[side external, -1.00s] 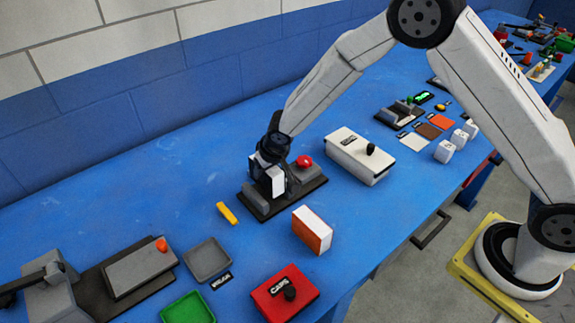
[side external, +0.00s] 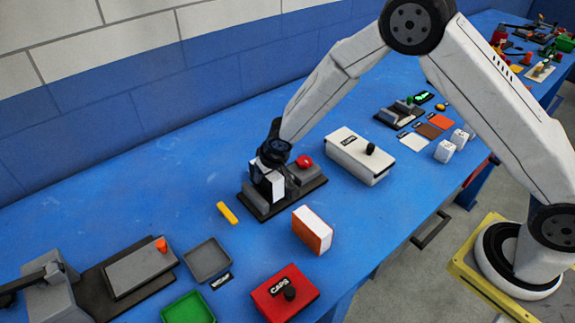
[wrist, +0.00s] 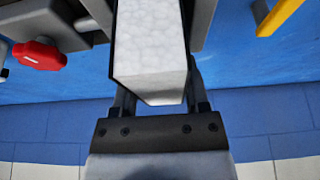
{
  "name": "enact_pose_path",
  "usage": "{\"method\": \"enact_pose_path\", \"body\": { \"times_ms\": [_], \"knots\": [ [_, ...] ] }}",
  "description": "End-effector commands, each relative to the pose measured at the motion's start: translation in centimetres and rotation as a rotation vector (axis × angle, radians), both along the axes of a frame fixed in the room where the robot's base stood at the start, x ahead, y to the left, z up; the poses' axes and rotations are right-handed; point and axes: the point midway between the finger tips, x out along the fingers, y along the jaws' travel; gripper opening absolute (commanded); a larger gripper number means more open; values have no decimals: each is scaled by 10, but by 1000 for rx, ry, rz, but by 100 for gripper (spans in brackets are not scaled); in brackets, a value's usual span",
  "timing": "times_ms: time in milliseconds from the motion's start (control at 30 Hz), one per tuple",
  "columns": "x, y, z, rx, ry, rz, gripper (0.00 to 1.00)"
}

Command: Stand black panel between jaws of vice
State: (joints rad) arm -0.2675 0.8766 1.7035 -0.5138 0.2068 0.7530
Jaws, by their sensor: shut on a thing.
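My gripper (side external: 270,168) is shut on the black panel, a sandwich block with a pale core and thin dark faces (side external: 267,183). In the wrist view the panel's white core (wrist: 152,48) shows between the two fingers (wrist: 158,98). The grey vice (side external: 302,178) with a red knob (side external: 304,161) stands on a dark base plate. The panel is upright at the vice, between its grey jaw blocks as seen from the side. Its lower end is partly hidden, so I cannot tell whether it touches the base. The red knob also shows in the wrist view (wrist: 39,55).
A yellow bar (side external: 227,212) lies left of the vice. An orange-and-white panel (side external: 312,230) stands in front. A white box (side external: 362,155) is to the right. A red box (side external: 285,293), grey tray (side external: 208,261) and green tray (side external: 188,308) sit nearer the front.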

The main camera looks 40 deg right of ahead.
Motion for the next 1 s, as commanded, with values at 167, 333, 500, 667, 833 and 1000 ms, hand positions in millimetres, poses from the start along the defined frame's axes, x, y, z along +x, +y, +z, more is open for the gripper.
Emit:
{"method": "enact_pose_path", "body": {
  "times_ms": [167,333,500,667,833,1000],
  "knots": [
    [0,0,0,0,-1,0,0],
    [0,0,0,0,-1,0,0],
    [0,0,-2,0,0,0,0],
    [0,0,-5,-1,-1,2,0],
    [0,0,-9,0,-1,0,0],
    [0,0,-12,-1,0,2,0]
  ]
}}
